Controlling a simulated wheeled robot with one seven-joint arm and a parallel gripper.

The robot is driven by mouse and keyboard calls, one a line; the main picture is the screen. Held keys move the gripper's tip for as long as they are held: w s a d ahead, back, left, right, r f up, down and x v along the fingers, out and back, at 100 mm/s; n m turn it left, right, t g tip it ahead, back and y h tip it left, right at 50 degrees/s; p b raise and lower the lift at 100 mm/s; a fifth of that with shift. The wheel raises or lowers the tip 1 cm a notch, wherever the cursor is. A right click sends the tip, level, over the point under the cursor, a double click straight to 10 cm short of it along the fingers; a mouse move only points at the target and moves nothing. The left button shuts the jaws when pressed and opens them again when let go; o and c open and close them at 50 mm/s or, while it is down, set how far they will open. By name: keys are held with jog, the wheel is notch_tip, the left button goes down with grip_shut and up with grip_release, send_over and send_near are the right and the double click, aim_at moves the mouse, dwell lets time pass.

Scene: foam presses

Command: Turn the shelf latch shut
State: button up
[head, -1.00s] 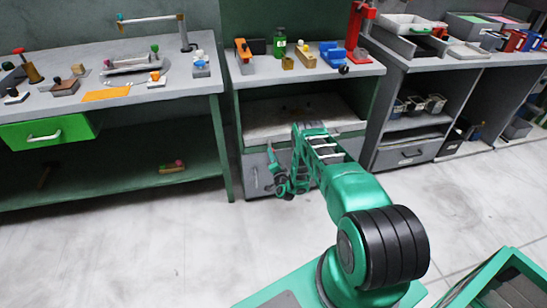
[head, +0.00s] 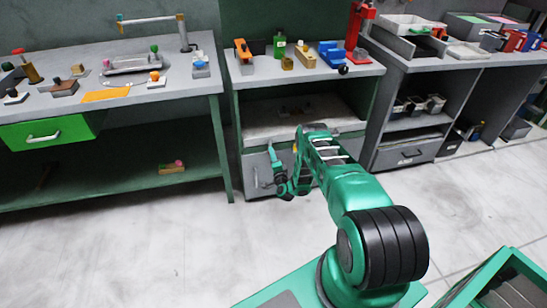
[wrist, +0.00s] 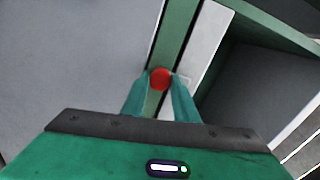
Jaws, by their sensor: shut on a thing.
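In the wrist view, the shelf latch shows as a round red knob (wrist: 160,79) in front of a green upright strip. The two teal fingers of my gripper (wrist: 160,94) stand on either side of the knob and are shut on it. The rest of the latch is hidden or too small to tell. In the head view, my gripper (head: 270,184) is low at the front of the middle cabinet (head: 262,160). The latch cannot be made out there.
The grey cabinet front has a vertical handle (head: 256,177) just left of my gripper. An open shelf (head: 262,132) lies above it. The floor (head: 140,245) in front is clear.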

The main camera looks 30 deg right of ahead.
jog(key=shift+s+f, duration=0.2)
jog(key=shift+f, duration=0.05)
jog(key=o, duration=1)
jog(key=shift+o, duration=0.3)
jog(key=shift+w, duration=0.1)
jog(key=shift+r, duration=0.1)
jog(key=v, duration=1)
jog(key=shift+s, duration=0.35)
